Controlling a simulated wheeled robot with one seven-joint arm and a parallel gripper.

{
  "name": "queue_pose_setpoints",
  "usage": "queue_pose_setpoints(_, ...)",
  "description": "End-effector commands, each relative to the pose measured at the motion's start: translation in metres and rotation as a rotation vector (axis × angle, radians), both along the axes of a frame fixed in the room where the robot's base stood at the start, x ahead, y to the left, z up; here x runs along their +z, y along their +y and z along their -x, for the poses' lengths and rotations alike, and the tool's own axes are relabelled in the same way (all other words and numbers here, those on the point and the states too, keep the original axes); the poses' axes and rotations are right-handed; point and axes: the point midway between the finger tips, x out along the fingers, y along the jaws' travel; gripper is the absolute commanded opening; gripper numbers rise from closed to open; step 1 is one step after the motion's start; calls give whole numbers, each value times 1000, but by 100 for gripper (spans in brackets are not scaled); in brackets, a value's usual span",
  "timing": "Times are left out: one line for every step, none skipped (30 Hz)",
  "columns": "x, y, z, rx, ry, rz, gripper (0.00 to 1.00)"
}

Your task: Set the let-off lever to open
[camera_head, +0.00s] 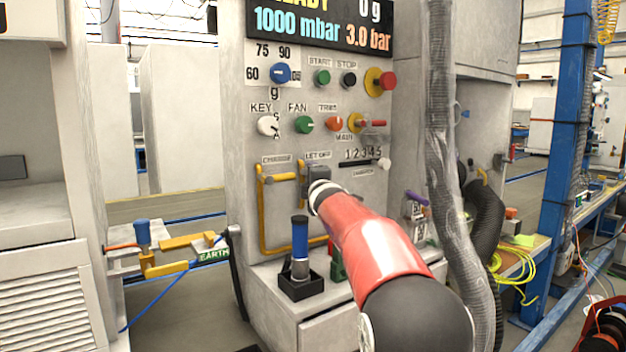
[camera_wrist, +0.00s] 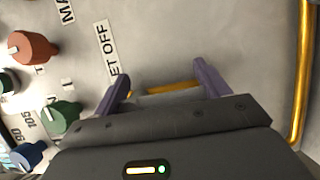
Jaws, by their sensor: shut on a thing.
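The let-off lever (camera_wrist: 172,88) is a yellow bar below the LET OFF label (camera_wrist: 107,54) in the wrist view. It lies crosswise between the two purple-grey fingers of my gripper (camera_wrist: 163,84), which is shut on it close to the panel. In the head view my gripper (camera_head: 315,184) is at the panel under the LET OFF label (camera_head: 318,155), at the end of my red and black arm. The gripper and arm hide the lever there, so its angle is hard to tell.
The CHARGE lever (camera_head: 283,178) and yellow pipe (camera_head: 262,225) are just left of my gripper. Knobs, including a green one (camera_head: 304,124) and a red one (camera_head: 388,80), sit above. A blue-handled tool (camera_head: 300,238) stands in a black holder below. A grey hose (camera_head: 440,130) hangs at right.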

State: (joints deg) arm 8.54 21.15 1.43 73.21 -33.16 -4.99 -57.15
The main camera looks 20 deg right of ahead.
Motion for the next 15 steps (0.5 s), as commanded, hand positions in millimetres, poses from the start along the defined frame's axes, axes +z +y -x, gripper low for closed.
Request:
queue_pose_setpoints(0,0,0,0,1,-8,34)
queue_pose_setpoints(0,0,0,0,2,-10,34)
queue_pose_setpoints(-1,0,0,0,3,-12,34)
queue_pose_setpoints(-1,0,0,0,3,-12,34)
queue_pose_setpoints(-1,0,0,-1,3,-13,34)
queue_pose_setpoints(-1,0,0,-1,3,-13,34)
queue_pose_setpoints(-1,0,0,-1,3,-14,34)
queue_pose_setpoints(-1,0,0,-1,3,-14,34)
queue_pose_setpoints(-1,0,0,-1,3,-14,34)
queue_pose_setpoints(-1,0,0,-1,3,-14,34)
queue_pose_setpoints(-1,0,0,-1,3,-14,34)
queue_pose_setpoints(-1,0,0,-1,3,-14,34)
queue_pose_setpoints(-1,0,0,-1,3,-14,34)
queue_pose_setpoints(-1,0,0,-1,3,-14,77)
queue_pose_setpoints(-1,0,0,-1,3,-13,82)
